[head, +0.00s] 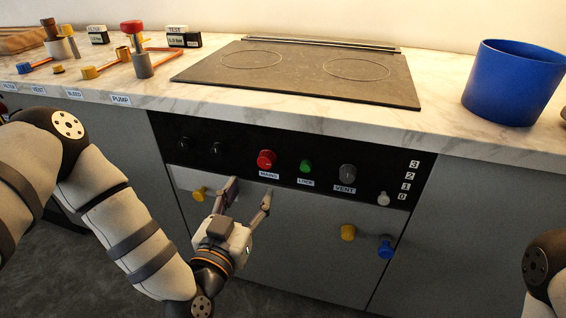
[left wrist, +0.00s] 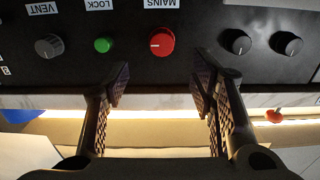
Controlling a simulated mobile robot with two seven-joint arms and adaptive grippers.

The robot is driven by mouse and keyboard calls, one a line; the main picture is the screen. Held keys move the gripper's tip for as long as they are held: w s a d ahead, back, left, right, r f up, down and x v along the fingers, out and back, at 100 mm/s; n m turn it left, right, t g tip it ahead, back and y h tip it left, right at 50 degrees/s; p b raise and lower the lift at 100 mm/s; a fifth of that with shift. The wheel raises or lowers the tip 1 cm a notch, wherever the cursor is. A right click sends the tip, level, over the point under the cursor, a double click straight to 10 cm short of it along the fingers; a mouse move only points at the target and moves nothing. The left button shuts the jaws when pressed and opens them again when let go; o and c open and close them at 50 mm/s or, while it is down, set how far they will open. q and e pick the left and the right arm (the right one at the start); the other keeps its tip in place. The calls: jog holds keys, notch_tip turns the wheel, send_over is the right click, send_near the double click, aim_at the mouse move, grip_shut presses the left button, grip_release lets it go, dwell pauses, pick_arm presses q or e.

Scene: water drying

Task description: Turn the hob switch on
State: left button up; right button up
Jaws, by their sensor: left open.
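The black control panel (head: 330,172) sits below the hob (head: 310,70). It carries a red MAINS knob (head: 266,159), a green LOCK button (head: 305,166), a grey VENT knob (head: 348,172) and two black knobs (head: 216,149). No label reads "hob". My left gripper (head: 248,190) is open and empty, just below and in front of the MAINS knob. In the left wrist view, which is upside down, the red knob (left wrist: 161,41) lies beyond the gap between the fingers (left wrist: 160,80), apart from them.
Yellow and blue knobs (head: 386,247) stick out from the grey cabinet front below. A blue pot (head: 510,82) stands on the right of the marble worktop (head: 440,132). Small valves (head: 140,62) and label blocks stand at the left.

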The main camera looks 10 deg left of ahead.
aim_at(264, 164)
pick_arm(q)
jog(key=w+b, duration=0.1)
jog(key=w, duration=1)
jog(key=shift+w, duration=0.2)
jog(key=c, duration=1.2)
